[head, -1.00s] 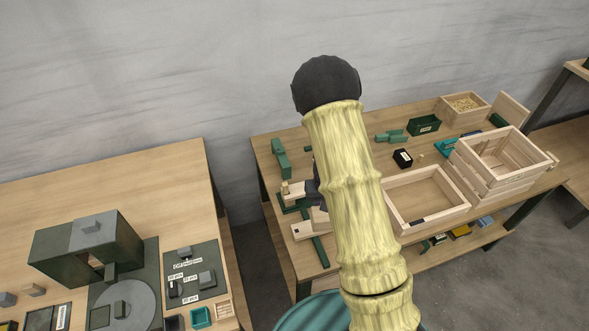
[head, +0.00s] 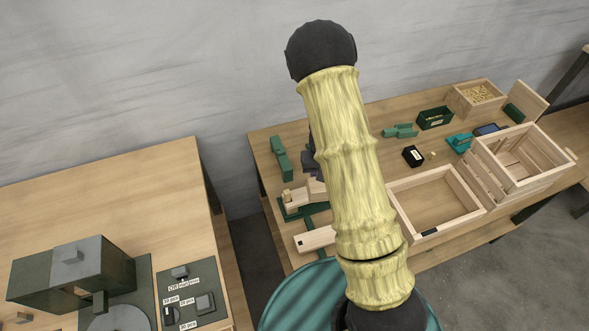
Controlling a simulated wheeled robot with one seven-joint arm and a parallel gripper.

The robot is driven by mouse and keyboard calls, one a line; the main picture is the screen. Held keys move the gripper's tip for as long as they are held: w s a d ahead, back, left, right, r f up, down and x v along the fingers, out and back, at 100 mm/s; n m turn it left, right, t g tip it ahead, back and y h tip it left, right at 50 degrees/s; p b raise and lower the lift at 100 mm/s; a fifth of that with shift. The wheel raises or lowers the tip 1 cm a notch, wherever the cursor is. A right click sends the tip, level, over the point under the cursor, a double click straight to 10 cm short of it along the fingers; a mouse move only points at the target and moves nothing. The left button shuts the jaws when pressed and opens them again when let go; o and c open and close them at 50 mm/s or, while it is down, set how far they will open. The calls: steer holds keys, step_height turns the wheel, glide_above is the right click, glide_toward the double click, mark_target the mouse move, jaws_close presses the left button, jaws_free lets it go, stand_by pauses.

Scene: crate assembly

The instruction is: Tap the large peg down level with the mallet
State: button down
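A short light wooden peg (head: 287,194) stands upright at the left end of a pale wooden piece (head: 303,197) on a green fixture (head: 289,212), at the left part of the right-hand table. A second pale wooden piece with a dark square hole (head: 315,239) lies in front of it. My gripper (head: 312,173) is a dark shape just behind and right of the wooden piece, mostly hidden by my pale yellow arm. Its fingers cannot be made out. I cannot clearly pick out the mallet; whether it is in my gripper is hidden.
An open shallow wooden crate (head: 433,202) and a taller slatted crate (head: 525,155) stand right of my arm. A green bin (head: 435,118), a black box (head: 413,156) and green blocks (head: 281,158) are on the same table (head: 370,125). A separate table (head: 100,200) stands left across a gap.

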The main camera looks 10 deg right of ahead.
steer(key=shift+w, duration=0.15)
steer(key=shift+r, duration=0.1)
steer(key=m+p, duration=0.1)
steer(key=m, duration=0.1)
steer(key=shift+s+a+r+m+p, duration=0.2)
steer(key=shift+a+r+m+p, duration=0.15)
steer(key=shift+a+m, duration=0.05)
steer(key=s+a+r+m+p, duration=0.1)
steer(key=a+m+p, duration=0.2)
steer(key=m, duration=1)
steer(key=s+a+r+m+p, duration=0.2)
steer(key=m+p, duration=0.5)
steer(key=m, duration=0.6)
steer(key=shift+s+a+r, duration=0.15)
steer(key=shift+a, duration=0.7)
